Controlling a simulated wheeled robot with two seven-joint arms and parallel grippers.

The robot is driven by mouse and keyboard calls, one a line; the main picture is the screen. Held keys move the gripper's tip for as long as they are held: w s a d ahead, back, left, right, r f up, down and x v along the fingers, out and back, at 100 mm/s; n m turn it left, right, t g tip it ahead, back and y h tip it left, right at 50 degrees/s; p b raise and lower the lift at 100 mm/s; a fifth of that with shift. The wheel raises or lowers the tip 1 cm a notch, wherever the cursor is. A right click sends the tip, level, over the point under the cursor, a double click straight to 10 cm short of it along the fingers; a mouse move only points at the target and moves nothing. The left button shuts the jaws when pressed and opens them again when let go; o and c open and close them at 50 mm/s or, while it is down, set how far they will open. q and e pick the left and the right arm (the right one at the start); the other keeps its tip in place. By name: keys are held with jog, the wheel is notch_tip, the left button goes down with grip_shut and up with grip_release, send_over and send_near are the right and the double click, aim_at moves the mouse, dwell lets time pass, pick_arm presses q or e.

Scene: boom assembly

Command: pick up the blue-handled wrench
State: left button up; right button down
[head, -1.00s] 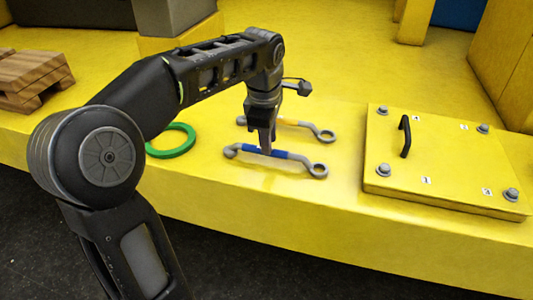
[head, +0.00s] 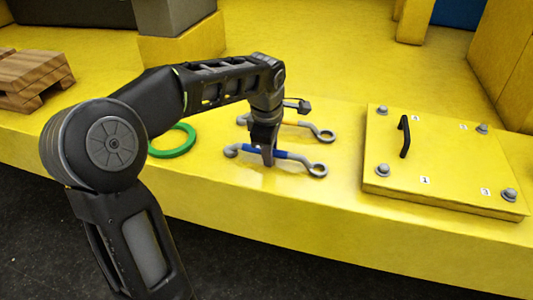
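The blue-handled wrench (head: 281,155) lies on the yellow surface, a grey wrench with a blue band at its middle and a ring at its right end. My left gripper (head: 268,158) points down at the blue band. One finger shows in front of the handle and reaches below it in the picture, covering part of the band. The other finger is hidden, so I cannot tell how far apart they are or whether they touch the wrench. My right gripper is not in view.
An orange-banded wrench (head: 319,132) lies just behind. A green ring (head: 174,142) lies to the left. A yellow panel (head: 448,165) with bolts and a black handle (head: 405,137) is on the right. A wooden pallet (head: 33,78) stands at the far left.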

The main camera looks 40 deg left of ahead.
pick_arm(q)
grip_shut()
dwell(1.3)
